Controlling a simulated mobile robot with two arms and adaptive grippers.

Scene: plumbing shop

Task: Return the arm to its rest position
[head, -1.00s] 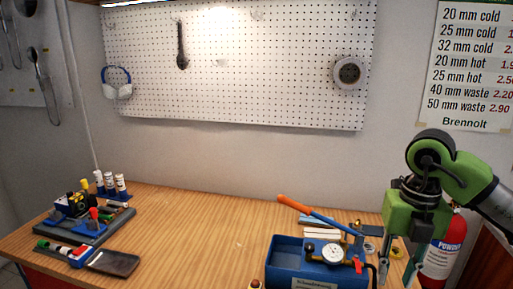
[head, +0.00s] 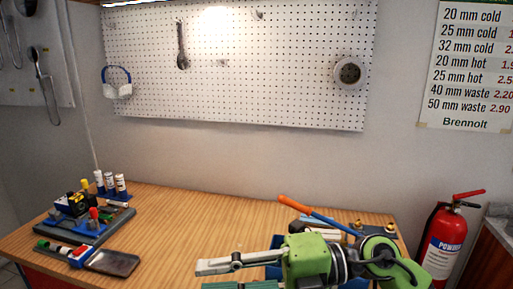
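My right gripper (head: 204,277) is at the bottom of the head view, in front of the workbench. Its green body lies sideways and its fingers point left. One pale finger shows in full; the other is at the frame's bottom edge, with a gap between them and nothing seen in it. The green arm (head: 380,250) comes in from the lower right. My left gripper is not in view.
The wooden bench (head: 190,220) is clear in its middle. The blue pump (head: 276,271) with its orange handle (head: 294,204) is mostly hidden behind my arm. A tray of tools (head: 113,225) and a phone-like slab (head: 112,262) lie left. A fire extinguisher (head: 443,243) stands right.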

